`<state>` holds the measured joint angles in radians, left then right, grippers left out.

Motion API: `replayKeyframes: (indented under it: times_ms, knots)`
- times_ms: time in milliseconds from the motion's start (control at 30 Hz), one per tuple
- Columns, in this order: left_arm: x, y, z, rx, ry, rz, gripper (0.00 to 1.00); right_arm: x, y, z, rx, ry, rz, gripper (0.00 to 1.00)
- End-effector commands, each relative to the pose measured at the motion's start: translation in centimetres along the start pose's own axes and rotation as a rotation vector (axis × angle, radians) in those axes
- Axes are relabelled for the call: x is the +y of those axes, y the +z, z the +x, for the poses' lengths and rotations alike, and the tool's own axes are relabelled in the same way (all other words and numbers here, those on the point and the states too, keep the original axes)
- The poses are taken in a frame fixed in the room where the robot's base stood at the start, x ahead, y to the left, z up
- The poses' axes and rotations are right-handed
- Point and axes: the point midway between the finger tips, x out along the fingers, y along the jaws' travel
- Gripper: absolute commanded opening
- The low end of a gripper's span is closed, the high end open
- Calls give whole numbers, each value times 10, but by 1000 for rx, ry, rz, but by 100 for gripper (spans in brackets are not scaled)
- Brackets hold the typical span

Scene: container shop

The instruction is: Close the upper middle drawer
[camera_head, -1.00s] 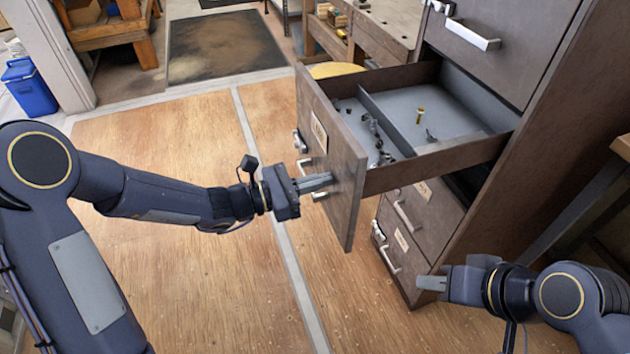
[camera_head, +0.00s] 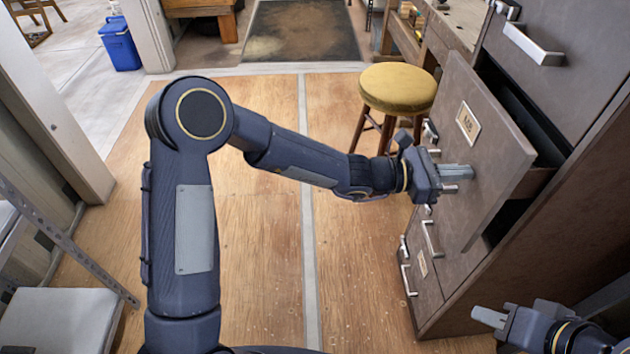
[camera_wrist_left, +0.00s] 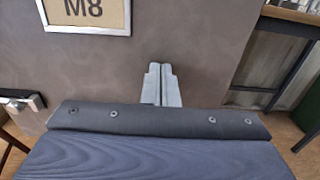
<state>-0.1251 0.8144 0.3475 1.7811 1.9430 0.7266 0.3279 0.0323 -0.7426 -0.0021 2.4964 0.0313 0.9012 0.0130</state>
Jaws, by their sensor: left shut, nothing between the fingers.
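The upper middle drawer (camera_head: 497,150) of the grey-brown cabinet stands partly open, its front a short way out from the cabinet body. Its front carries a framed label (camera_head: 468,123), which reads M8 in the left wrist view (camera_wrist_left: 88,12). My left gripper (camera_head: 470,172) is shut and empty, with its fingertips at the drawer front below the label. In the left wrist view the closed fingers (camera_wrist_left: 162,86) point at the plain front panel and appear to touch it. My right gripper (camera_head: 475,314) is low at the right, apart from the drawer; its finger gap is not clear.
Another drawer with a silver handle (camera_head: 533,43) is above, shut. Lower drawers (camera_head: 424,265) are below. A yellow-topped stool (camera_head: 398,88) stands behind my left forearm. A blue cooler (camera_head: 120,44) is at the back left.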

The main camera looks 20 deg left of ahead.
Motion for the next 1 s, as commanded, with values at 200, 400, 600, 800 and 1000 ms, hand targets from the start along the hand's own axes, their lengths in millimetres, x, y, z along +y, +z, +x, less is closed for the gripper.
replayKeyframes:
  times_ms: [200, 400, 600, 800, 1000]
  knots:
    - [-1, -2, 46, -1, -2, 0, 0, 4, 4, 8, 0, 0, 0, 32]
    - [0, -1, 68, -1, -1, 1, 0, 5, 5, 11, 0, 0, 0, 32]
    - [0, 0, 77, 0, 0, 0, 0, 5, 6, 12, 0, 0, 0, 32]
    - [0, 1, 79, -2, 0, 0, 0, 5, 6, 11, 0, 0, 0, 32]
    - [0, 2, 79, -4, 0, 1, 0, 5, 6, 11, 0, 0, 0, 32]
